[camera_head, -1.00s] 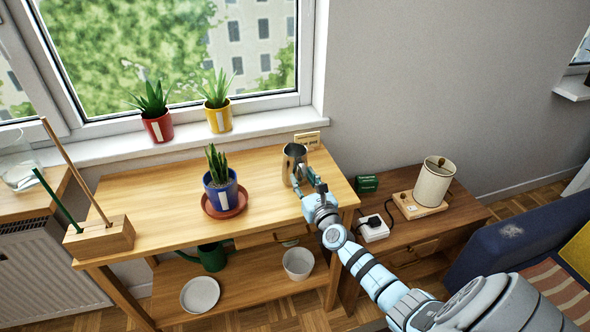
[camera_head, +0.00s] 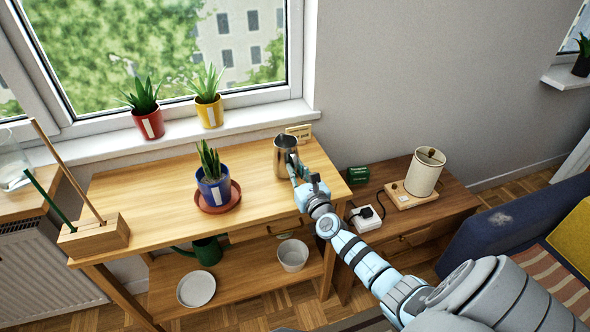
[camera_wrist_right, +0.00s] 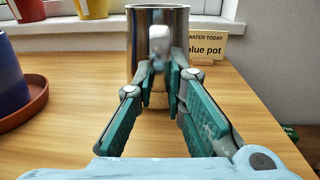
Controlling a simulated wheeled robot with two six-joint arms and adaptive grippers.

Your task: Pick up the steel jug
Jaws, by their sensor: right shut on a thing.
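The steel jug (camera_head: 286,155) is upright at the back right of the wooden table (camera_head: 150,200). It also shows in the right wrist view (camera_wrist_right: 157,40), straight ahead, with its handle towards me. My right gripper (camera_head: 296,172) reaches in from the front right and is shut on the jug's handle. In the right wrist view the fingertips (camera_wrist_right: 162,75) close around the handle and hide much of it. I cannot tell whether the jug's base is lifted off the table. My left gripper is not in view.
A blue pot (camera_head: 215,187) with a plant stands on a terracotta saucer (camera_head: 227,205) left of the jug. A small card (camera_head: 299,131) stands behind the jug. A lamp (camera_head: 426,172) and a green box (camera_head: 358,174) stand on the lower cabinet at right.

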